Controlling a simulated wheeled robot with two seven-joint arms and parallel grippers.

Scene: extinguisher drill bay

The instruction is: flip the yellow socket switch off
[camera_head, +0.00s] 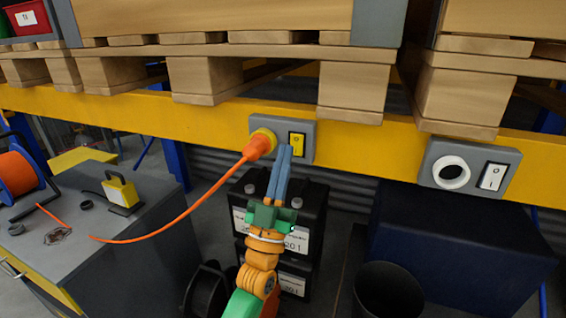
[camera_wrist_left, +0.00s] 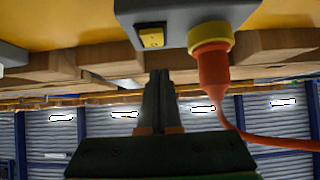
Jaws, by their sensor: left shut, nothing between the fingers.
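The yellow switch (camera_head: 297,144) sits on a grey socket box (camera_head: 309,128) on the yellow beam. An orange plug (camera_head: 258,147) is in the yellow socket to the left of the switch. My left gripper (camera_head: 286,150) is shut and empty, its fingertips just below and left of the switch in the head view. In the left wrist view the yellow switch (camera_wrist_left: 151,38) shows above and slightly left of the fingertips (camera_wrist_left: 159,74), with the orange plug (camera_wrist_left: 212,70) to the right. I cannot tell whether the fingertips touch the box. My right gripper is not in view.
A second grey box with a white socket (camera_head: 451,173) and white switch (camera_head: 492,176) is on the right. The orange cable (camera_head: 190,218) hangs left to a grey cabinet (camera_head: 130,225). Wooden pallets (camera_head: 200,75) overhang the beam.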

